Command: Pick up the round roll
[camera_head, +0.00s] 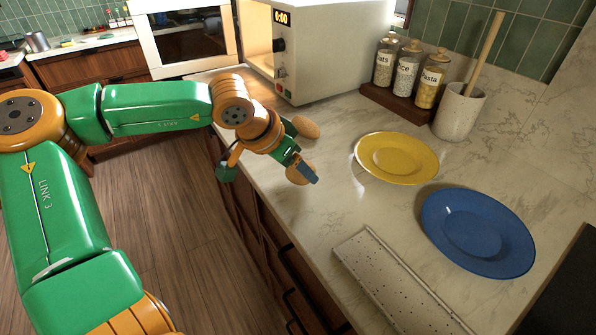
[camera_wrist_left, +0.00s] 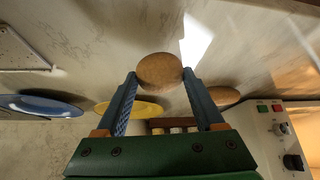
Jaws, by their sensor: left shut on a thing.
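The round roll (camera_wrist_left: 160,70) is brown and sits between the two fingertips of my left gripper (camera_wrist_left: 160,84) in the left wrist view. The fingers touch it on both sides, so the gripper is shut on it. In the head view, my left gripper (camera_head: 305,171) is over the counter's front edge area and partly covers the round roll (camera_head: 292,175). A second, longer roll (camera_head: 306,127) lies farther back, toward the microwave. It also shows in the left wrist view (camera_wrist_left: 223,96), right of the held roll. My right gripper is not in view.
A yellow plate (camera_head: 396,158) and a blue plate (camera_head: 478,232) lie to the right on the marble counter. A speckled board (camera_head: 395,285) lies in front. The open microwave (camera_head: 335,45), labelled jars (camera_head: 405,75) and a utensil crock (camera_head: 459,112) stand behind.

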